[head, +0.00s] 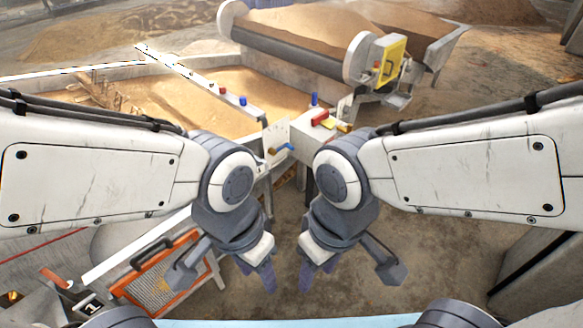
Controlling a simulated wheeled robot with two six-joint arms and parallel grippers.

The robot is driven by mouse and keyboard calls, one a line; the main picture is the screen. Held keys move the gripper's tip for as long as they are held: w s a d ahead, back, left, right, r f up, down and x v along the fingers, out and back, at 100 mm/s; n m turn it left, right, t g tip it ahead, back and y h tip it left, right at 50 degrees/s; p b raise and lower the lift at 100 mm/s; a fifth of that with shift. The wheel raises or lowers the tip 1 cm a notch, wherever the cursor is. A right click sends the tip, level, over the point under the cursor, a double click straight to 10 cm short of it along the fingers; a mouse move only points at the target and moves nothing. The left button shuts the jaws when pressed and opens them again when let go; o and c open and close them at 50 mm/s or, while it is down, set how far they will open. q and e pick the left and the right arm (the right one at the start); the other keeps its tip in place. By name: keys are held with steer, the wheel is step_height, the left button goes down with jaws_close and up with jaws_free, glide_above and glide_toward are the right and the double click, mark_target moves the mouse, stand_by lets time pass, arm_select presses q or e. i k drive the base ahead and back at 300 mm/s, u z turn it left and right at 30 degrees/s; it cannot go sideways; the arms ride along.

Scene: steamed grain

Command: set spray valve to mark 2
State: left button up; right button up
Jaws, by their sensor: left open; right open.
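A small valve with a blue lever (284,148) and a brass-coloured end sits against a pale upright plate (277,131), between my two forearms. Any marks on the plate are too small to read. My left gripper (260,273) hangs low, left of centre, pointing down. My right gripper (317,272) hangs beside it to the right, also pointing down. Both are open and empty, apart from each other, and lower in the picture than the blue lever. Neither touches it.
A red handle (320,117) and a blue knob (315,99) are on the pale box right of the plate. A grain bed (195,95) and a conveyor roller (290,50) lie behind. An orange-framed mesh panel (155,283) stands at lower left. Bare floor shows at right.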

mark_target(272, 152)
steer(key=z, duration=0.7)
steer(key=i, duration=1.4)
steer(key=u, duration=0.45)
